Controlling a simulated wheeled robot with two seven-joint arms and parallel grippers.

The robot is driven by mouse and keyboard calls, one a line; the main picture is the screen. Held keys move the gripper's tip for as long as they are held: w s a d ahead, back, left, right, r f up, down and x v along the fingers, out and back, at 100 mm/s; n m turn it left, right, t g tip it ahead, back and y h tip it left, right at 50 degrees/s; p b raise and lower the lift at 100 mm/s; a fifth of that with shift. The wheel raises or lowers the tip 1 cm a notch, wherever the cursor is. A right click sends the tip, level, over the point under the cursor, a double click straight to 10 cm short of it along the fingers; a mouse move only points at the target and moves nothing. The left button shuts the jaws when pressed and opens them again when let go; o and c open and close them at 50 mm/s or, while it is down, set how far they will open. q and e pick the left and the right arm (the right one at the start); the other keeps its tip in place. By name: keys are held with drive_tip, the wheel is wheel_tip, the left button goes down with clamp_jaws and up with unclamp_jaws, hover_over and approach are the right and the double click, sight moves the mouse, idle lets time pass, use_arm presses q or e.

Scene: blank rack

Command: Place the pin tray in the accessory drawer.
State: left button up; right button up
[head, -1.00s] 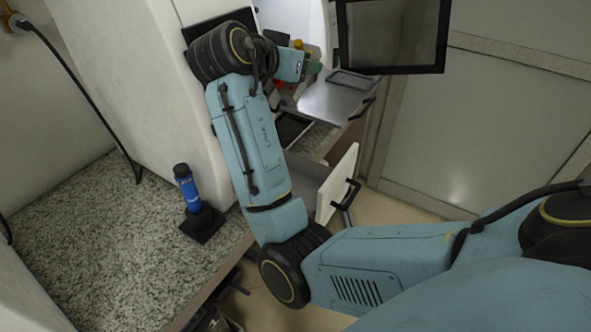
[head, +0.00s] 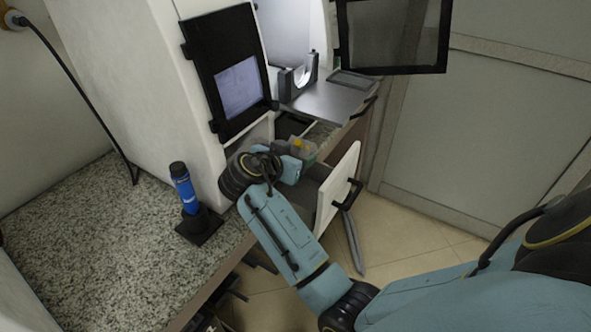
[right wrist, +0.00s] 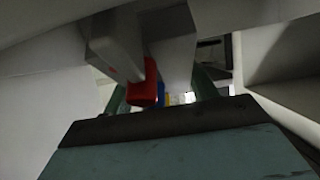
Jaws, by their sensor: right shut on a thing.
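The pin tray (head: 309,153), a small greyish box with a yellow item showing, is at my right gripper (head: 298,163) in the head view. That gripper is shut on it, above the back part of the open accessory drawer (head: 336,192). The drawer has a white front with a black handle, and its inside is partly hidden by my arm. In the right wrist view, red (right wrist: 143,88), blue and yellow items show beyond the gripper, in shadow. Whether the tray touches the drawer cannot be told. My left gripper is not in view.
A white machine with a screen (head: 238,88) stands on the speckled counter (head: 95,220). A metal shelf (head: 325,100) with a U-shaped holder lies above and behind the drawer. A blue bottle (head: 184,190) stands in a black stand on the left. The floor right of the drawer is mostly clear.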

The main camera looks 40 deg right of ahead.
wheel_tip(320, 180, down, 4)
drive_tip(key=shift+r, duration=0.1)
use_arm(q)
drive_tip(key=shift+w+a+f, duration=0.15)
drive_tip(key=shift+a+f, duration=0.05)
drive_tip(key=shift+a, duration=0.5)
use_arm(e)
drive_tip(key=o, duration=1.1)
drive_tip(key=shift+o, duration=0.2)
drive_tip(key=shift+f+b, duration=0.35)
drive_tip(key=shift+b, duration=0.05)
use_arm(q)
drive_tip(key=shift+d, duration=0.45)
use_arm(e)
drive_tip(key=v, duration=1.3)
drive_tip(key=shift+s+a+f, duration=0.2)
drive_tip(key=shift+a, duration=0.05)
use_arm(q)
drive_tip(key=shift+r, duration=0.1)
